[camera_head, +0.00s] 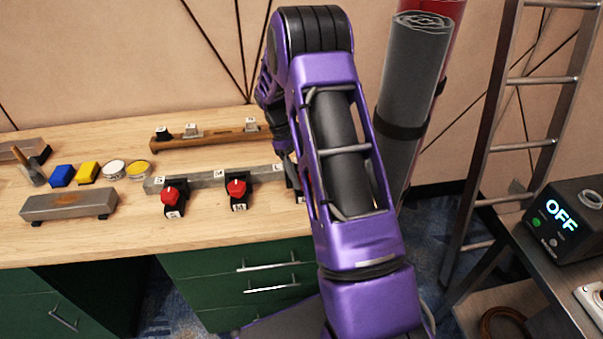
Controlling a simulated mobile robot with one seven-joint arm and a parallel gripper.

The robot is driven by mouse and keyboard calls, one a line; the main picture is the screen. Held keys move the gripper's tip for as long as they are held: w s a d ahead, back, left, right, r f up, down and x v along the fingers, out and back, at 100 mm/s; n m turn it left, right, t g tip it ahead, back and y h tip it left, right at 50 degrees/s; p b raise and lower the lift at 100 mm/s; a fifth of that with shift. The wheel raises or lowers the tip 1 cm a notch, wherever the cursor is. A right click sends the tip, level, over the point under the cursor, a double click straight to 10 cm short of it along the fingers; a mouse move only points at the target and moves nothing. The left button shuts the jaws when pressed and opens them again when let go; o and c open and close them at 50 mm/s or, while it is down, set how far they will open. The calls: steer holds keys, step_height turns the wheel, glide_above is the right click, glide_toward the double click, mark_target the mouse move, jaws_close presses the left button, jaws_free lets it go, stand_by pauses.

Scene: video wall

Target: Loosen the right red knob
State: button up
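Two red knobs on black clamp bodies sit on a grey metal bar (205,180) on the wooden workbench: a left red knob (170,195) and a middle red knob (237,188) with a tag reading M. The bar runs on to the right behind my purple arm. A dark piece shows there at the arm's edge, but no red knob is visible on it; the right knob appears hidden. My gripper (284,146) is mostly hidden behind the arm, above the bar's right end. Its fingers cannot be made out, nor whether it touches anything.
A wooden rail (210,135) with small blocks lies behind the bar. A grey block (70,204), blue and yellow pieces and round tins are at the left. Grey rolls (412,75), a ladder (525,145) and a box reading OFF (565,220) stand right. The bench front is clear.

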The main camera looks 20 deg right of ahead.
steer(key=shift+w, duration=0.1)
steer(key=o, duration=1.1)
steer(key=shift+r, duration=0.1)
steer(key=v, duration=1.7)
steer(key=shift+p, duration=0.3)
steer(key=shift+w+a+r, duration=0.1)
steer(key=shift+w, duration=0.05)
